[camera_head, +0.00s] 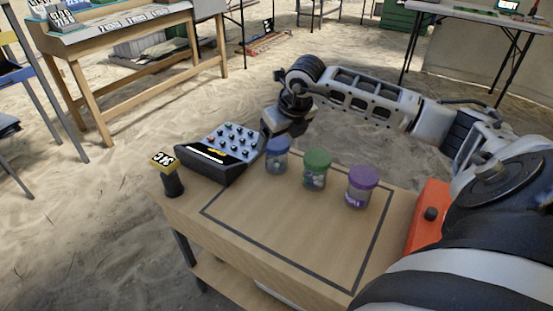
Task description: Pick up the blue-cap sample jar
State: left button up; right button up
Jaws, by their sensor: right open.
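The blue-cap sample jar (277,155) stands upright on the wooden table (290,230), near its back edge. It is clear, with small contents under the cap. My right gripper (284,124) is just behind and above the jar, at the end of my arm that reaches in from the right. It is open; its fingertips are small and partly hard to make out, and I cannot tell whether they touch the jar. The jar seems to stand free on the table. My left gripper is not in view.
A green-cap jar (316,169) and a purple-cap jar (361,186) stand to the right in a row. An orange case (427,218) lies at the right. The table's front is clear.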

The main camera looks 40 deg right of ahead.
aim_at(279, 144)
jog(key=x, duration=0.4)
jog(key=shift+d+f+b, duration=0.1)
jog(key=shift+f+b, duration=0.05)
jog(key=shift+b, duration=0.25)
jog(key=shift+w+f, duration=0.2)
jog(key=shift+f, duration=0.35)
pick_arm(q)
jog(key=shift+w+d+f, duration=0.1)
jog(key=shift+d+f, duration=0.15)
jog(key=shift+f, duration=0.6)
pick_arm(e)
jog(key=c, duration=1.1)
